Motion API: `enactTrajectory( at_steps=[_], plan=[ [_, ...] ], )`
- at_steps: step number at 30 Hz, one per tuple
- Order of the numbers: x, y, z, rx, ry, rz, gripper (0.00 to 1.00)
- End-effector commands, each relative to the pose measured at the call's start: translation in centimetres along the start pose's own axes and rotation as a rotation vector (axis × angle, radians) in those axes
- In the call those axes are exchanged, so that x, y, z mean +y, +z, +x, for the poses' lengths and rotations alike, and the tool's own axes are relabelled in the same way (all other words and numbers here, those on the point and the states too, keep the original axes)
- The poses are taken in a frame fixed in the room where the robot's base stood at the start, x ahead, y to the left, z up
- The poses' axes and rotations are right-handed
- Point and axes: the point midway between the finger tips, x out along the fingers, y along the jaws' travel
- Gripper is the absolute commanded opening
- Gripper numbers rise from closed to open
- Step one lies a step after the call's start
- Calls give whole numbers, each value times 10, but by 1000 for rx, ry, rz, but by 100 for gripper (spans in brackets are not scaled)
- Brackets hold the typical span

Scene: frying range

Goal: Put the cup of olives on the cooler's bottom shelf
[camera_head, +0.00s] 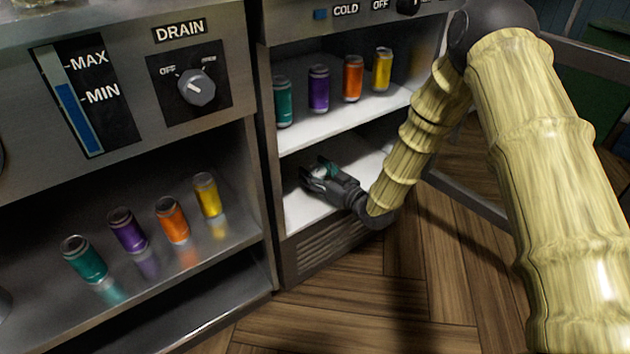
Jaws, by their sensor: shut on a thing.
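My gripper (318,173) reaches into the cooler over its white bottom shelf (305,213). It is shut on a small pale and teal-green thing, which I take to be the cup of olives (324,170). The fingers and hand hide most of this cup, and its contents are too small to make out. The cup is low, at or just above the bottom shelf; I cannot tell whether it touches. The cooler (268,150) is open at the front.
Teal, purple, orange and yellow cans (319,88) stand on the cooler's upper shelf (325,130), above my gripper. Similar cans (127,230) stand in the fryer unit's open bay at left. An open door (465,197) is at right, beside my arm.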

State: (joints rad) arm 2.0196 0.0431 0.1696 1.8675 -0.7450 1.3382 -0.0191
Motion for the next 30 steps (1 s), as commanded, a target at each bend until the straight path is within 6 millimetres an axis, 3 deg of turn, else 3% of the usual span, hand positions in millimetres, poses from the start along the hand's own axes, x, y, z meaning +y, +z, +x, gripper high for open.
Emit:
enactTrajectory(
  at_steps=[3,16,17,20,30],
  plan=[
    [1,18,0,1,1,-1,39],
    [1,21,-1,1,2,0,39],
    [1,21,-1,1,2,0,60],
    [1,21,-1,1,2,0,78],
    [1,20,-1,1,2,-1,78]
  ],
)
